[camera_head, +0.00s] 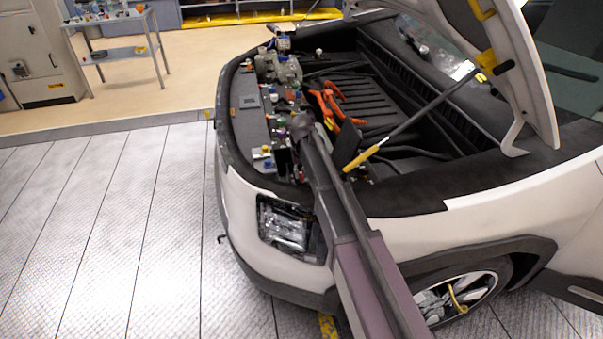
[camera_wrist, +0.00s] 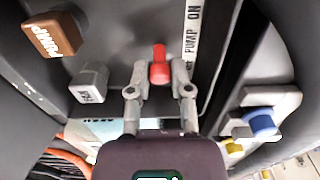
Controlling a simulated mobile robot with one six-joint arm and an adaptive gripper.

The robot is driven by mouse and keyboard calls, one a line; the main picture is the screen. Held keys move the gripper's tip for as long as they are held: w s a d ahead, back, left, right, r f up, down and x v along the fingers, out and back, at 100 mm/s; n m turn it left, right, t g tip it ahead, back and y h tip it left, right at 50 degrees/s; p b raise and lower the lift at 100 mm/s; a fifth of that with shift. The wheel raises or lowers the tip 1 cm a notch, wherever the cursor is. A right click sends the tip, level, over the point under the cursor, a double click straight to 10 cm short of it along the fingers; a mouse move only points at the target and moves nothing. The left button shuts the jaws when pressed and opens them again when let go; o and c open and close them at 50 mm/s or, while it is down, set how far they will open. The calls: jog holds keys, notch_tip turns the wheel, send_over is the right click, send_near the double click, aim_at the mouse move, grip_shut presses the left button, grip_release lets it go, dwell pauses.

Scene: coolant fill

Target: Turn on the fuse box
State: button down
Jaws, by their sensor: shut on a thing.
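In the wrist view, my gripper (camera_wrist: 160,76) is shut on a small red switch lever (camera_wrist: 159,67), with one finger on each side of it. The lever stands out of a dark grey panel (camera_wrist: 125,30), beside a white strip lettered "PUMP ON" (camera_wrist: 192,35). A brown block lettered "PUMP" (camera_wrist: 54,34) and a grey lettered block (camera_wrist: 90,82) sit on the panel to the left. In the head view, my arm reaches into the open front compartment of a white car (camera_head: 480,230). The gripped lever cannot be made out there.
A blue cap (camera_wrist: 262,123) and a yellow part (camera_wrist: 234,146) are at the lower right of the wrist view. Orange cables (camera_head: 330,100) lie in the compartment. The raised hood (camera_head: 505,60) and a prop rod with yellow grip (camera_head: 362,158) stand to the right.

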jog(key=shift+s+d+t+y+b, duration=0.2)
jog(key=shift+s+t+y+b, duration=0.3)
jog(key=shift+t, duration=0.8)
jog(key=shift+s+t, duration=0.15)
jog(key=shift+t, duration=0.45)
jog(key=c, duration=0.5)
grip_release()
jog(key=shift+c, duration=0.2)
